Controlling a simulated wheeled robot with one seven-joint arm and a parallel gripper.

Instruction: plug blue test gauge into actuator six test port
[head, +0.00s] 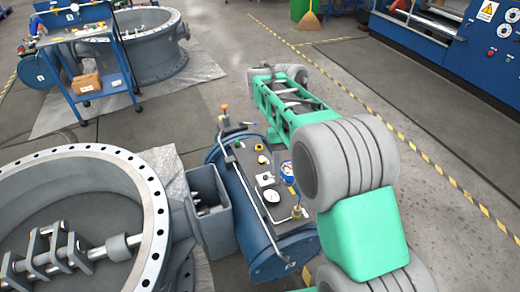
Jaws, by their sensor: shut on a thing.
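The blue-rimmed test gauge (287,170), with a white face, stands over the right part of a blue cylindrical actuator (258,222), close beside the large grey joint of my arm. A brass-coloured fitting (297,212) is on the actuator top just below the gauge. I cannot tell whether the gauge's stem is seated in it. A second, white-faced dial (271,196) lies on the actuator plate. My green and grey arm crosses the right of the view. I cannot make out my gripper; it seems hidden by the arm, and so does any grip on the gauge. No number six is legible.
A large grey flanged valve body (153,205) adjoins the actuator on the left. An orange-topped lever (224,112) rises at the actuator's far end. A blue cart (105,85) and another valve (165,62) stand at the back left. Blue machinery (455,50) fills the upper right.

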